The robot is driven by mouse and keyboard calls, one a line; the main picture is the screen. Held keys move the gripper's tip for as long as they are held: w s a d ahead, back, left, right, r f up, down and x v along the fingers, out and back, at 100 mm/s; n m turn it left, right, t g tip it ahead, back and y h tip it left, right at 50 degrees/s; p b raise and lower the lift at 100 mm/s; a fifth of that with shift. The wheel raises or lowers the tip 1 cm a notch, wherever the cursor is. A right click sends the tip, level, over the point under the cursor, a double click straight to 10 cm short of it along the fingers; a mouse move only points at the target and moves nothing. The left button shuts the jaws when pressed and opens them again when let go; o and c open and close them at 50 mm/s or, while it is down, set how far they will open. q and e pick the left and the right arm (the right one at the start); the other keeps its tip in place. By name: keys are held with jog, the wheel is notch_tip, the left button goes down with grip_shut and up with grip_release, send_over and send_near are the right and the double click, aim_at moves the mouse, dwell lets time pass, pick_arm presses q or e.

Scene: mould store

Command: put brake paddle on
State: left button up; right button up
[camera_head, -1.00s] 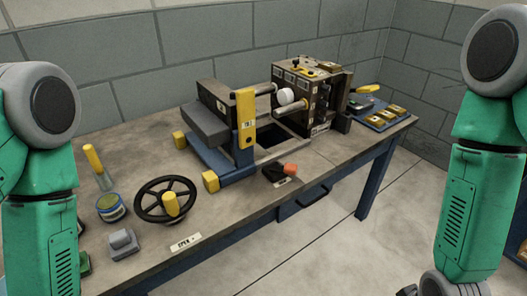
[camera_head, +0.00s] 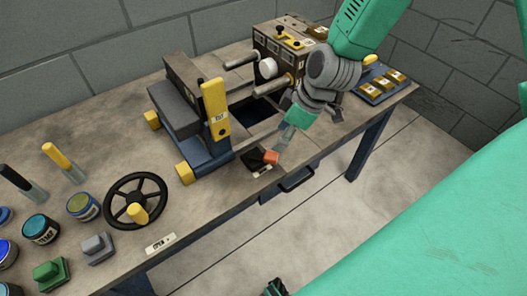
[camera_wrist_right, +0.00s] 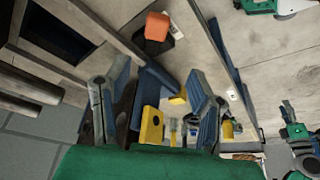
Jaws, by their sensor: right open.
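The brake paddle, an orange-red block (camera_head: 271,157) on a black base (camera_head: 254,159), sits at the bench's front edge below the machine opening. The orange block also shows near the top of the right wrist view (camera_wrist_right: 157,26). My right gripper (camera_head: 284,137) is just above and right of the paddle in the head view, apart from it. In the right wrist view its two fingers (camera_wrist_right: 158,75) are spread with nothing held between them. A dark piece at the head view's bottom edge may belong to my left gripper; its jaws cannot be made out.
The machine has a yellow lever (camera_head: 215,108), blue frame and metal rods (camera_head: 272,86). A blue tray (camera_head: 372,93) lies at the back right. A drawer handle (camera_head: 297,180) juts from the bench front.

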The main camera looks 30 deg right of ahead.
send_over(272, 154)
jog(key=s, duration=0.2)
jog(key=f, duration=0.4)
jog(key=shift+w+a+b, duration=0.1)
jog(key=shift+w+b, duration=0.1)
jog(key=shift+b, duration=0.1)
jog(key=f, duration=0.2)
jog(key=w+f, duration=0.1)
jog(key=d+f, duration=0.1)
jog(key=f, duration=0.1)
jog(key=shift+w+f+b, duration=0.2)
jog(key=shift+f+b, duration=0.1)
jog(key=shift+b, duration=0.1)
jog(key=shift+w+a+f, duration=0.1)
jog(key=shift+a+f, duration=0.05)
jog(key=shift+f, duration=0.1)
jog(key=shift+a, duration=0.35)
jog(key=shift+a+r, duration=0.15)
jog(key=shift+a, duration=0.65)
jog(key=c, duration=0.6)
jog(key=shift+d, duration=0.3)
jog(key=c, duration=0.5)
jog(key=shift+d+f, duration=0.25)
jog(key=shift+d, duration=0.3)
jog(key=shift+c, duration=0.2)
pick_arm(q)
jog(key=shift+d+f, duration=0.4)
jog(key=shift+f, duration=0.4)
